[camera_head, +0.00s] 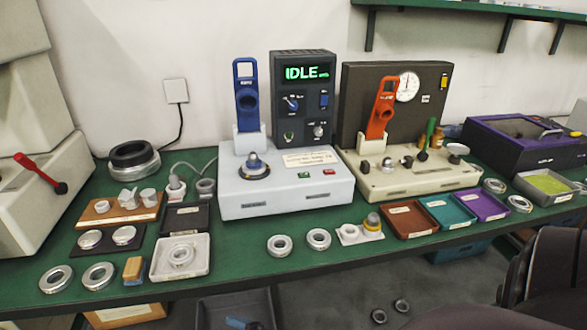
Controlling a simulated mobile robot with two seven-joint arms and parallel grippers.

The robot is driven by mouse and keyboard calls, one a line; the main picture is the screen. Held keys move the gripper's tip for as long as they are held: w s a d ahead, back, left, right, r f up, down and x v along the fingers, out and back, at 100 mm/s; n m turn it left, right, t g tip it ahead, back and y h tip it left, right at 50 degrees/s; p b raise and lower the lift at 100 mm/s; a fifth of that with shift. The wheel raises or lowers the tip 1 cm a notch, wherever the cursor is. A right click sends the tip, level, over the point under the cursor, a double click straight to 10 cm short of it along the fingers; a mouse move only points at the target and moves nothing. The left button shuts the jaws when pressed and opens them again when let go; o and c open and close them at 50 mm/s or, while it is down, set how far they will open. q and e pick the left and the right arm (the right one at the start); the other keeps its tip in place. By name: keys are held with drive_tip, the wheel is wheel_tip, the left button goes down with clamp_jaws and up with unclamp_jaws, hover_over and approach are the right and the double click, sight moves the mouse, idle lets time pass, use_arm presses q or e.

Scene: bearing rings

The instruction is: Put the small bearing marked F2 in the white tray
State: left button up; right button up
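Neither of my grippers shows in the head view. The white tray (180,273) lies near the table's front edge, left of centre, with a pale ring (170,257) inside it. Two metal bearing rings lie flat on the green table right of the tray, one (269,247) beside the other (309,240). Two more rings lie left of the tray, one (45,284) at the far left and one (87,280) beside it. Two others lie at the right, a rear one (487,185) and a front one (511,203). I cannot read an F2 mark on any ring.
A machine with an IDLE display (307,72) and a beige gauge machine (415,182) stand behind. Brown (409,234), teal (447,224) and purple (482,217) trays line the right front. A tan block (134,268) stands beside the white tray. Two rings lie on the floor.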

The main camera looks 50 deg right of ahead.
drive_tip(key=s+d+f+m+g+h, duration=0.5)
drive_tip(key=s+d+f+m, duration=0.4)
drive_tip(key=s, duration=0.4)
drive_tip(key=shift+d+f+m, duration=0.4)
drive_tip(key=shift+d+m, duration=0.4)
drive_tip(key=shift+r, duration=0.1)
